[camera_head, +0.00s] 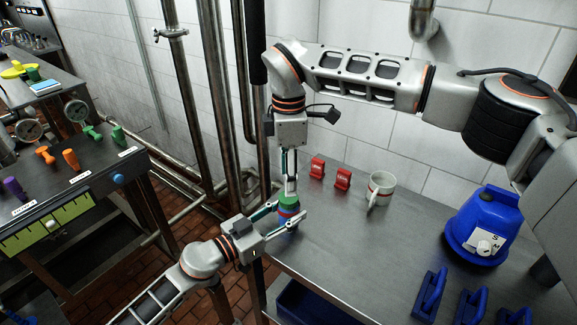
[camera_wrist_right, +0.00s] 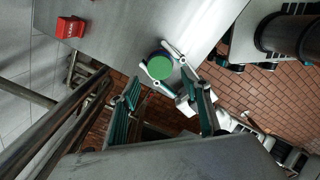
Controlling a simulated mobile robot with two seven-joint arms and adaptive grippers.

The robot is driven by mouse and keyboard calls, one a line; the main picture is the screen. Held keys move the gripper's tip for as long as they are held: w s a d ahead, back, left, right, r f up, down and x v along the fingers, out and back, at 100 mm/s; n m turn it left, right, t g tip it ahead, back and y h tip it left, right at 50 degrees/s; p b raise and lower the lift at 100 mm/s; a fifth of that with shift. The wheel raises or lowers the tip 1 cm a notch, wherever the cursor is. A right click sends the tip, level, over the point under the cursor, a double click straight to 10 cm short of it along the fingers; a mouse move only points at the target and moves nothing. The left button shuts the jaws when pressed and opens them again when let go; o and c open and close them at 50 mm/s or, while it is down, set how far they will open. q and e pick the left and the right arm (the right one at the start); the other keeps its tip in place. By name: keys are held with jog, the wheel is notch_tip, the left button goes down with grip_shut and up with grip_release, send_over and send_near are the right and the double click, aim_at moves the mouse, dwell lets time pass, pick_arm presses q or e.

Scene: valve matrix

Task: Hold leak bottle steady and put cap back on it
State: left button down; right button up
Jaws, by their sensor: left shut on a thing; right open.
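The leak bottle (camera_head: 287,213) stands near the left edge of the steel table, with red and blue showing below its top. A green round cap (camera_head: 289,199) sits on top of it; how firmly it is seated cannot be told. In the right wrist view the cap (camera_wrist_right: 160,67) is a green disc inside a dark blue rim. My left gripper (camera_head: 291,210) comes in low from the left and is shut on the bottle, a finger on each side. My right gripper (camera_head: 290,188) points down from above, open, its fingertips just over the cap; its spread fingers show in the wrist view (camera_wrist_right: 162,80).
Two red blocks (camera_head: 317,167) (camera_head: 342,178) and a white mug (camera_head: 381,189) stand behind and right of the bottle. A blue canister (camera_head: 483,226) and blue handled parts (camera_head: 430,294) are farther right. The mid table (camera_head: 355,250) is clear. Pipes (camera_head: 216,100) rise at the left.

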jog(key=n, duration=0.7)
jog(key=shift+r, duration=0.3)
jog(key=n, duration=0.7)
jog(key=shift+r, duration=0.3)
jog(key=n, duration=0.7)
jog(key=shift+r, duration=0.3)
jog(key=n, duration=0.6)
jog(key=shift+r, duration=0.25)
jog(key=shift+f, duration=0.1)
jog(key=shift+f, duration=3.95)
